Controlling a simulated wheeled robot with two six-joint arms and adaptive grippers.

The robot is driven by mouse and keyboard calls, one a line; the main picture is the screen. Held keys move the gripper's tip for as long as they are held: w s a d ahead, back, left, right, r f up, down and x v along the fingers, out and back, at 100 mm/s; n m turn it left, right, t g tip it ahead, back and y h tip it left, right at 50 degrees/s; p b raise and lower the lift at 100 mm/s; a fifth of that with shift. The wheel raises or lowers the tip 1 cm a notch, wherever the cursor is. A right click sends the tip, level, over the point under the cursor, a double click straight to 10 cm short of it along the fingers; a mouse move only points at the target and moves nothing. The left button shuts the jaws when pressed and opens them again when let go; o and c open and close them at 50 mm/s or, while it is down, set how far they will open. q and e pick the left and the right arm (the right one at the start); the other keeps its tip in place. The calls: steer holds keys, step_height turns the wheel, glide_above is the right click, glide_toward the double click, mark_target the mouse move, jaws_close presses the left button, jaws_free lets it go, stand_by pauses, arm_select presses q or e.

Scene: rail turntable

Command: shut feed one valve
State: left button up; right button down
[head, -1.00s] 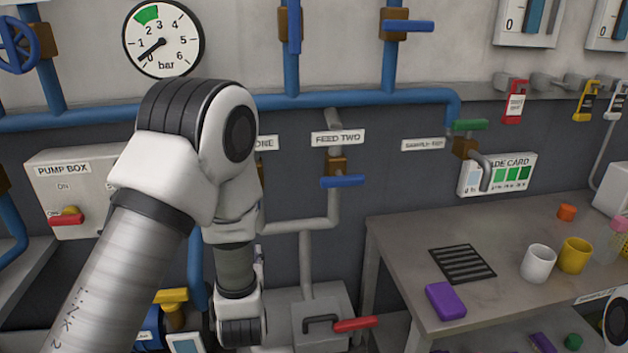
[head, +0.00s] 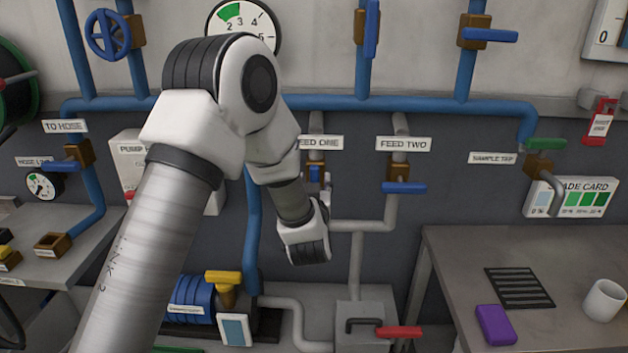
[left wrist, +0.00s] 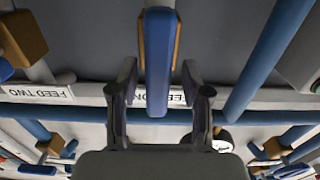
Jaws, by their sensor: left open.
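The feed one valve (head: 315,171) sits under its FEED ONE label (head: 319,143), partly hidden by my left arm in the head view. Its blue handle (left wrist: 158,60) runs lengthwise up the middle of the left wrist view, which is upside down, and appears in line with its pipe. My left gripper (left wrist: 158,92) is open, one finger on each side of the handle, with gaps visible on both sides. In the head view the gripper (head: 322,208) is mostly hidden behind my wrist. My right gripper is not in view.
The feed two valve (head: 397,187), its blue handle crosswise, is close on the right. A blue main pipe (head: 420,109) runs above. A grey box with a red handle (head: 399,332) and a yellow-handled valve (head: 224,284) are below. A bench (head: 450,260) stands at right.

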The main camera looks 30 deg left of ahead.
arm_select(q)
steer(key=shift+d, duration=0.15)
jaws_close()
steer(key=shift+w+m, duration=0.1)
steer(key=shift+m, duration=0.3)
steer(key=m+p, duration=0.1)
steer(key=m, duration=0.2)
steer(key=shift+d+p, duration=0.1)
steer(key=shift+p, duration=0.2)
steer(key=m+p, duration=0.1)
steer(key=m, duration=0.4)
steer(key=shift+w+d+p, duration=0.15)
steer(key=shift+p, duration=0.2)
steer(key=m, duration=0.1)
steer(key=m+p, duration=0.1)
steer(key=m, duration=0.1)
steer(key=m+p, duration=0.1)
steer(key=shift+d+f+m, duration=0.1)
steer(key=shift+f+m, duration=0.15)
steer(key=shift+m, duration=0.05)
steer(key=shift+w+f+m+p, duration=0.15)
steer(key=shift+m+p, duration=0.3)
steer(key=shift+m, duration=0.7)
steer(key=shift+s+f+m+p, duration=0.15)
steer(key=shift+m+p, duration=0.25)
steer(key=shift+m, duration=0.75)
